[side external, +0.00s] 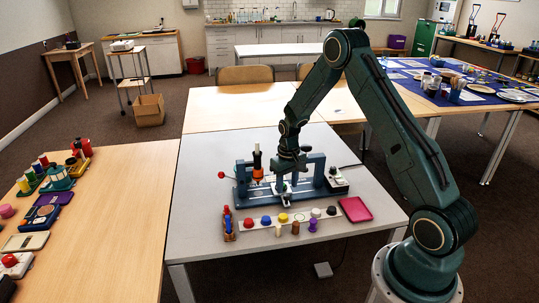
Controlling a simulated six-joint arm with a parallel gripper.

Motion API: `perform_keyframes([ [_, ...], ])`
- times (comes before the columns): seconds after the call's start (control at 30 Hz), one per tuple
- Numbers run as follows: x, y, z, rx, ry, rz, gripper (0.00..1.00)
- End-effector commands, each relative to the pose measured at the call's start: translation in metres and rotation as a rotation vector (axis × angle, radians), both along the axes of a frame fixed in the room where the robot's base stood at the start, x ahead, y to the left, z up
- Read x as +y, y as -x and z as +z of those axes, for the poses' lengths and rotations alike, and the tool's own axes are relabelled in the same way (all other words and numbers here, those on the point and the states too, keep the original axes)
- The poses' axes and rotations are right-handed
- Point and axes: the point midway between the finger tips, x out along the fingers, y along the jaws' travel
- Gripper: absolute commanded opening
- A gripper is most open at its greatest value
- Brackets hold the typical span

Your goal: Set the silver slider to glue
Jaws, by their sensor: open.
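A blue machine (243,191) stands on the grey table, with an upright orange and black tool at its left part. My gripper (283,187) points down over the machine's middle, right of the orange tool. A small silver part, perhaps the silver slider, shows right at the gripper's fingertips. I cannot tell whether the fingers touch it. The jaws are open, though the fingers are very small here. The glue mark and any other labels are too small to read.
A strip with several coloured knobs (266,220) lies in front of the machine. A pink tray (355,209) lies at the right, and a small rack with blue and red pieces (228,226) at the left. A black-topped box (336,181) adjoins the machine's right end. The table's front is clear.

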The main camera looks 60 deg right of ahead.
Motion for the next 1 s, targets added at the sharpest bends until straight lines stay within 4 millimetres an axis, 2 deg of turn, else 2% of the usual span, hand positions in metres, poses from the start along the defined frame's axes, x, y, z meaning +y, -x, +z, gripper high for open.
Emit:
perform_keyframes([
  [0.1, 0.0, 0.001, -0.017, 0.003, -0.001, 0.0, 0.43],
  [0.3, 0.0, 0.0, -0.036, 0.002, -0.001, 0.0, 0.43],
  [0.73, 0.0, 0.0, -0.043, -0.001, 0.0, 0.0, 0.43],
  [0.77, 0.0, 0.0, -0.043, -0.001, 0.0, 0.0, 0.41],
  [0.9, 0.0, 0.0, -0.043, -0.001, 0.0, 0.0, 0.14],
  [0.97, 0.0, 0.0, -0.043, -0.001, 0.0, 0.0, 0.02],
  [1.0, 0.0, 0.0, -0.042, 0.0, 0.0, 0.0, 0.0],
])
